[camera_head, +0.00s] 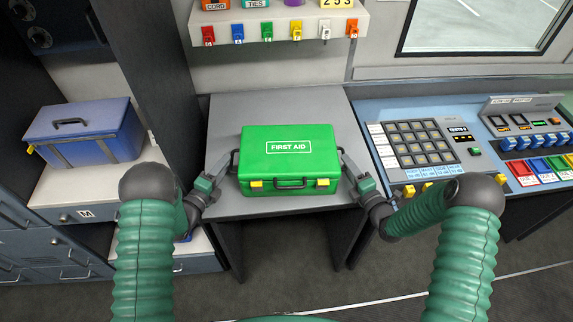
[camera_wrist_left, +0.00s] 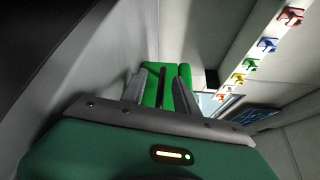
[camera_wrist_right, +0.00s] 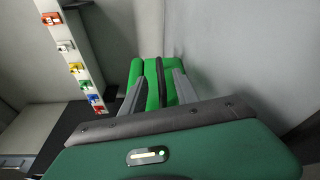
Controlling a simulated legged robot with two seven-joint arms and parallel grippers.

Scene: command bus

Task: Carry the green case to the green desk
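The green case (camera_head: 288,160), marked FIRST AID, lies flat on a grey desk (camera_head: 270,108), its front handle and yellow latches facing me. My left gripper (camera_head: 223,165) is at the case's left end. In the left wrist view its two fingers (camera_wrist_left: 159,92) stand apart on either side of a dark side handle (camera_wrist_left: 161,82), with green showing in the gaps. My right gripper (camera_head: 351,166) is at the right end. In the right wrist view its fingers (camera_wrist_right: 158,93) likewise stand apart around the other side handle (camera_wrist_right: 160,78). No green desk is visible.
A blue case (camera_head: 82,135) stands on a white-topped cabinet at the left. A control console (camera_head: 430,143) with buttons adjoins the desk on the right. A shelf (camera_head: 280,30) with coloured tags hangs above the back of the desk. Dark floor (camera_head: 290,270) lies in front.

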